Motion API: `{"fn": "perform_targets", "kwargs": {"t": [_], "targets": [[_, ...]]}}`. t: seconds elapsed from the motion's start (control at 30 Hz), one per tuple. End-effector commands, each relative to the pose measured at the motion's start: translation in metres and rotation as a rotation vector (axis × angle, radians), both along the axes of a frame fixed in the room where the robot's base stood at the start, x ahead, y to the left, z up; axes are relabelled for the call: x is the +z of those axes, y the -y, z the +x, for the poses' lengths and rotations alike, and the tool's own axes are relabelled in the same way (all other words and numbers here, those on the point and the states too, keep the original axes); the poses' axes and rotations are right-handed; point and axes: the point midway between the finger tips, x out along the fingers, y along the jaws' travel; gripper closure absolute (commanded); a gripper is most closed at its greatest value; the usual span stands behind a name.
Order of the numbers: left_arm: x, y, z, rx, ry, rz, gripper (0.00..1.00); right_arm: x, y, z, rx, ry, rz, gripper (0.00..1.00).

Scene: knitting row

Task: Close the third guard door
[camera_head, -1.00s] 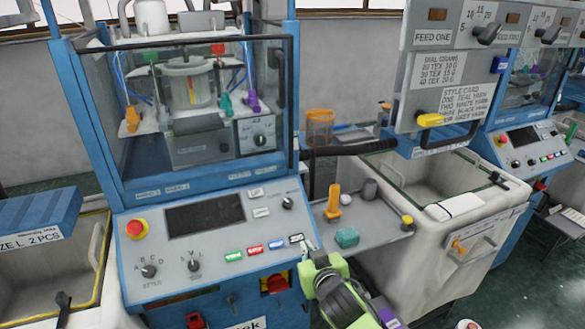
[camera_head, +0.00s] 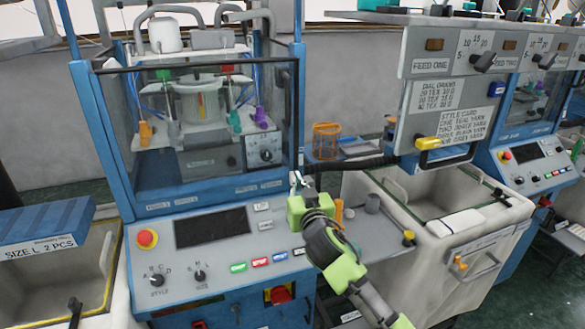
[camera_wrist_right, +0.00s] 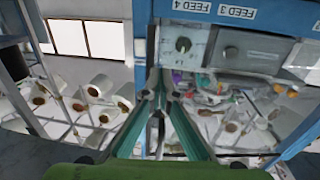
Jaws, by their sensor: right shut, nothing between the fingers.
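A clear guard door (camera_head: 200,68) with a dark frame covers the front of the blue knitting machine (camera_head: 85,120) in the head view. A dark upright handle (camera_head: 279,83) is near its right side. I cannot tell whether this is the third door or whether it is fully closed. My right gripper (camera_head: 297,181) is shut and empty, by the lower right corner of the window; I cannot tell whether it touches the machine. In the right wrist view its fingers (camera_wrist_right: 158,78) point toward the cabinet with upside-down feed labels (camera_wrist_right: 188,6). My left gripper is not in view.
A black bar (camera_head: 355,164) runs right from the machine toward the grey feed panel (camera_head: 410,125). Below are the control panel (camera_head: 140,262), a side shelf with small items, and a cream bin (camera_head: 445,240). A second bin (camera_head: 98,270) is at left.

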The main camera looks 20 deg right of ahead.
Motion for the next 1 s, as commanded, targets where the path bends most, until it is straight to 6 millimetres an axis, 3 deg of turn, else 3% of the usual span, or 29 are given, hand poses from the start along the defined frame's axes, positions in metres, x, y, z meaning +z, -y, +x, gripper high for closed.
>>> {"fn": "perform_targets", "kwargs": {"t": [0.3, 0.77, 0.87, 1.0], "targets": [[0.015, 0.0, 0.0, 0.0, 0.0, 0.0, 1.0, 0.001, 0.003, 0.036, 0.0, 0.0, 0.001, 1.0], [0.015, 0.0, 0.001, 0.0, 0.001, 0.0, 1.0, 0.0, 0.003, 0.041, 0.001, 0.0, 0.0, 1.0], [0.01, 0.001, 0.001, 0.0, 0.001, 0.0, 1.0, -0.002, 0.004, 0.046, 0.0, 0.001, 0.001, 1.0], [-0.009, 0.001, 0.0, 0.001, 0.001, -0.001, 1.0, -0.005, 0.007, 0.068, -0.002, 0.002, 0.004, 1.0]]}}
